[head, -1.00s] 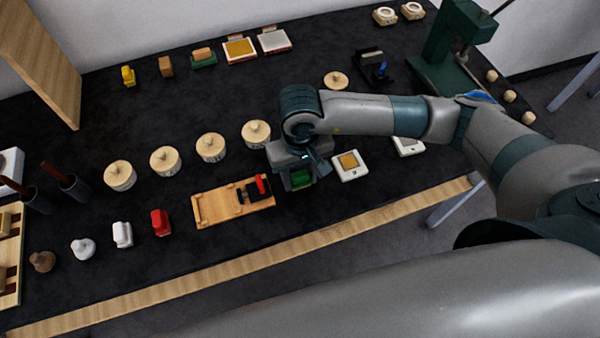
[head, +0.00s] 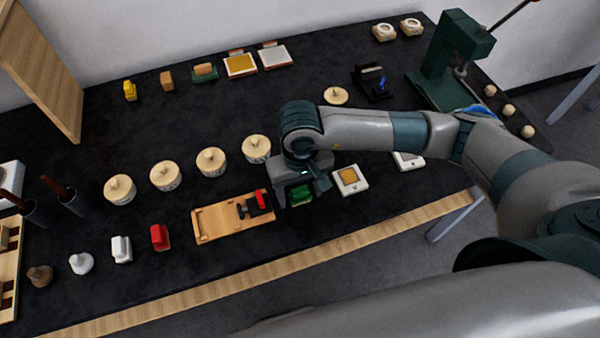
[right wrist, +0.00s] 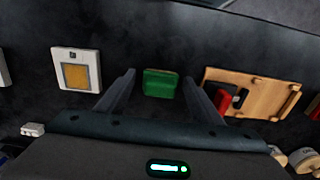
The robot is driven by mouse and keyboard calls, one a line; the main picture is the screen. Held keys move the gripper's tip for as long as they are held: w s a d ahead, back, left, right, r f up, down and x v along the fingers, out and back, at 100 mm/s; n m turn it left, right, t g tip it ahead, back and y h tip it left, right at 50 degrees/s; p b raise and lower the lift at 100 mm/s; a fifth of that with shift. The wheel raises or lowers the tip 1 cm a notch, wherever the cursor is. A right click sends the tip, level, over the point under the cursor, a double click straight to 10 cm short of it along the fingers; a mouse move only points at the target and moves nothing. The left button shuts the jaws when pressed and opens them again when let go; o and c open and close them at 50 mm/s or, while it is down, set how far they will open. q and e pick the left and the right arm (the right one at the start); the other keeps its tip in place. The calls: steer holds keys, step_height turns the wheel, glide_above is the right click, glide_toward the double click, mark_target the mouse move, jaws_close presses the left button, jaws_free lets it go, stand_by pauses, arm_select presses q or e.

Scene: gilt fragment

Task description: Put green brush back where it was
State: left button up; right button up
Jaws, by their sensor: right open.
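The green brush (head: 300,195) shows as a small green block on the dark table, between the wooden tray and a white-framed tile. My right gripper (head: 302,191) is directly over it and hides part of it in the head view. In the right wrist view, the green brush (right wrist: 160,83) lies between the two spread fingertips (right wrist: 158,77), with a gap on each side. The right gripper is open and does not grip it. My left gripper is not in view.
A wooden tray (head: 215,222) with a red and black piece is just left of the gripper. The white-framed tile (head: 350,180) is close on its right. Red (head: 160,237) and white (head: 121,249) blocks stand further left. Several round lidded pots (head: 211,161) line up behind.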

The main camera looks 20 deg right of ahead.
mark_target(300, 190)
steer(key=shift+r+b, duration=0.35)
step_height(300, 190, up, 10)
steer(key=b, duration=0.4)
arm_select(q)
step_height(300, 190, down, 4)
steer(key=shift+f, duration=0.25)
arm_select(e)
steer(key=shift+r, duration=0.7)
